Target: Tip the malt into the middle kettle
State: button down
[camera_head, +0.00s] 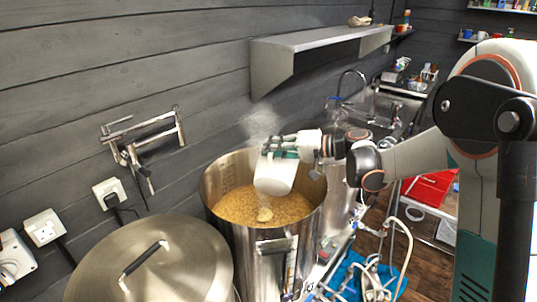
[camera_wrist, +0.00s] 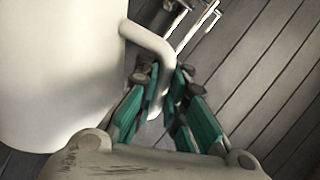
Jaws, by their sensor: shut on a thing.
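The open steel kettle (camera_head: 275,225) stands mid-picture in the head view, with golden-brown malt (camera_head: 235,205) inside and steam above it. My gripper (camera_head: 284,150) is over the kettle, shut on the handle of a white jug (camera_head: 273,177). The jug is tilted, low over the kettle's mouth, with a small pale heap of malt (camera_head: 265,214) under it. In the wrist view my gripper (camera_wrist: 160,90) closes on the handle of the white jug (camera_wrist: 60,70). The inside of the jug is hidden.
A lidded kettle (camera_head: 160,262) stands at the front left. A metal shelf (camera_head: 315,45) juts from the wall above the open kettle. Hoses and pipes (camera_head: 375,275) lie at the right. A sink tap (camera_head: 352,78) stands behind.

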jog(key=w+d+r+m+g, duration=0.2)
jog(key=w+m, duration=0.3)
jog(key=w, duration=0.4)
jog(key=shift+w+m+y, duration=0.3)
jog(key=shift+w, duration=0.05)
jog(key=shift+d, duration=0.1)
dwell(0.4)
